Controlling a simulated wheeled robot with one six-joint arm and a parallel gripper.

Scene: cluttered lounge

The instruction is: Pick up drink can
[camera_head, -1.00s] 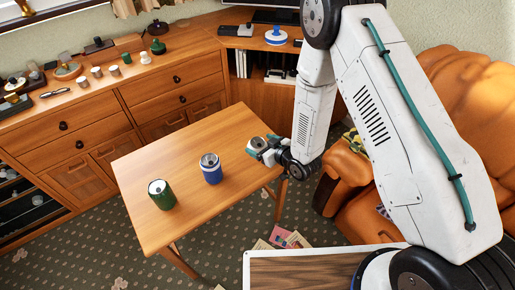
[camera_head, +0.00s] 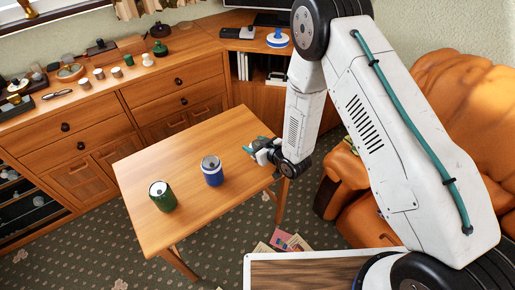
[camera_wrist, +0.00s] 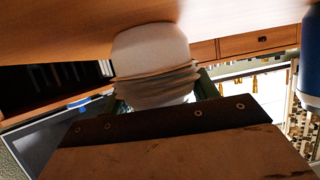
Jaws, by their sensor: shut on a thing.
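My gripper (camera_head: 256,150) is low over the right edge of the wooden table (camera_head: 185,135). In the wrist view it is shut on a pale, round-sided thing (camera_wrist: 152,50) with stepped bands; I cannot tell for sure whether this is a drink can. In the head view this thing is hardly distinguishable from the gripper. A blue can (camera_head: 212,174) with a grey top stands upright on the table, left of my gripper and apart from it. Its blue side also shows at the right edge of the wrist view (camera_wrist: 312,65). A green can (camera_head: 162,199) with a white top stands further left.
A wooden sideboard (camera_head: 175,75) with several small items on top runs behind the table. An orange armchair (camera_head: 455,95) is at the right. Papers (camera_head: 285,240) lie on the floor by the table. The back left of the tabletop is clear.

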